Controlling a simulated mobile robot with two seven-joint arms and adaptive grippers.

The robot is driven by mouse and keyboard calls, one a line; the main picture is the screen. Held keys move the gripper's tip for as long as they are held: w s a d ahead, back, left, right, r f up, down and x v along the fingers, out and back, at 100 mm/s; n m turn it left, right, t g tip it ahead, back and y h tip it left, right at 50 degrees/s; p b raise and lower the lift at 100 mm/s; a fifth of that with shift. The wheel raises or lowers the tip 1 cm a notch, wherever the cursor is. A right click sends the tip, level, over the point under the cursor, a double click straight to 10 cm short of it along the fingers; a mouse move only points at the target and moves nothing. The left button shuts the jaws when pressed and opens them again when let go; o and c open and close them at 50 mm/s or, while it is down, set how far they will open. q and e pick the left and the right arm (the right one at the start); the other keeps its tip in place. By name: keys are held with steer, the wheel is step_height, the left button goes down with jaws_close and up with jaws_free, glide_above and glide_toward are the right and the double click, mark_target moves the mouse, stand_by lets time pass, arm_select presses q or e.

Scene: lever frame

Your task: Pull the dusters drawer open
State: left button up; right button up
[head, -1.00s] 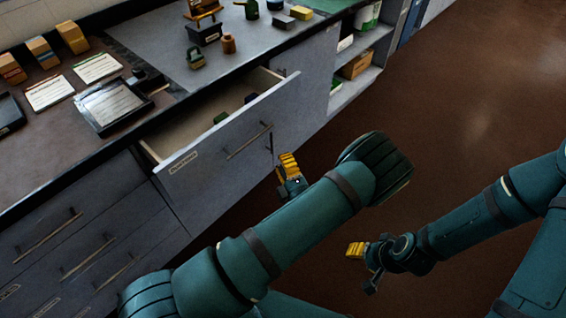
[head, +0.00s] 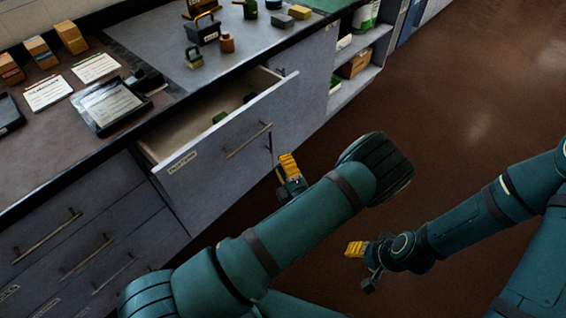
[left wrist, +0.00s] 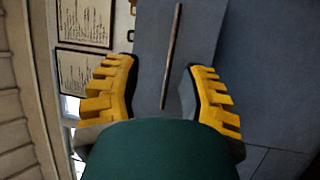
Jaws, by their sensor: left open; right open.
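The dusters drawer (head: 220,158) stands pulled out from the counter front, with a small label at its upper left and a few dark and green items inside. Its long bar handle (head: 249,141) runs across the drawer front. My left gripper (head: 289,167) is just in front of the drawer, right of and below the handle, apart from it. In the left wrist view, its yellow fingers (left wrist: 158,85) are spread, with a bar handle (left wrist: 172,55) beyond them and nothing between them. My right gripper (head: 358,250) is open and empty above the floor, away from the counter.
The countertop above holds a black tray (head: 112,105), paper sheets, small boxes and several small tools. Shut drawers (head: 75,250) are at the lower left. Open shelves (head: 358,62) stand further right. The brown floor (head: 470,120) to the right is clear.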

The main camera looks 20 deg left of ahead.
arm_select(q)
steer(key=v, duration=1.1)
steer(key=shift+s+d, duration=0.15)
steer(key=shift+s, duration=0.1)
